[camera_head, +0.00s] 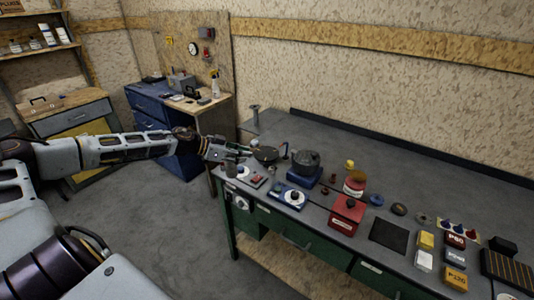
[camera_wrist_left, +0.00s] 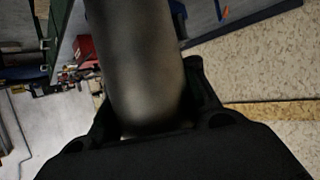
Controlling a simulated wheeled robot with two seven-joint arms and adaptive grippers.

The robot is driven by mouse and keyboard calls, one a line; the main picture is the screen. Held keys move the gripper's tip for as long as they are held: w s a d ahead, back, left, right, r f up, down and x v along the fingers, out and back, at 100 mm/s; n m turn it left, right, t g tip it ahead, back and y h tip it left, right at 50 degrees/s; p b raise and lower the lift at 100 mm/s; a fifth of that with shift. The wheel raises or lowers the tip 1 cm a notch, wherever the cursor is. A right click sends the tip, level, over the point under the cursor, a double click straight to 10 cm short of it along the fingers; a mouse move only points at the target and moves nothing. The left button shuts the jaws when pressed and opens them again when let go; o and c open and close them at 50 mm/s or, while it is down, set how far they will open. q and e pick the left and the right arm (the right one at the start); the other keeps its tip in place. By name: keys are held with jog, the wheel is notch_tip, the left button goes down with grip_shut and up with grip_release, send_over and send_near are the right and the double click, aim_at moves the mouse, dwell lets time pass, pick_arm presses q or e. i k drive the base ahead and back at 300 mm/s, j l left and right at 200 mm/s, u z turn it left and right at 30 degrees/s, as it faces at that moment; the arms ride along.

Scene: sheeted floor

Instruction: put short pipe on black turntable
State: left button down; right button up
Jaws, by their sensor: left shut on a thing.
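My left gripper (camera_head: 235,152) is at the left end of the workbench, its arm reaching in from the left. In the left wrist view it is shut on a grey metal pipe (camera_wrist_left: 140,65), which looks like the short pipe. The pipe's lower end is between the fingers; its other end runs out of the picture. My right gripper is not in view.
A dark round pot-like thing (camera_head: 306,161) on a blue base stands further right. Red and blue devices (camera_head: 347,214) line the bench front. A grey post (camera_head: 254,113) stands at the far left corner. The back of the bench (camera_head: 400,165) is clear.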

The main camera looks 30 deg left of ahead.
aim_at(266, 152)
jog(key=i, duration=0.95)
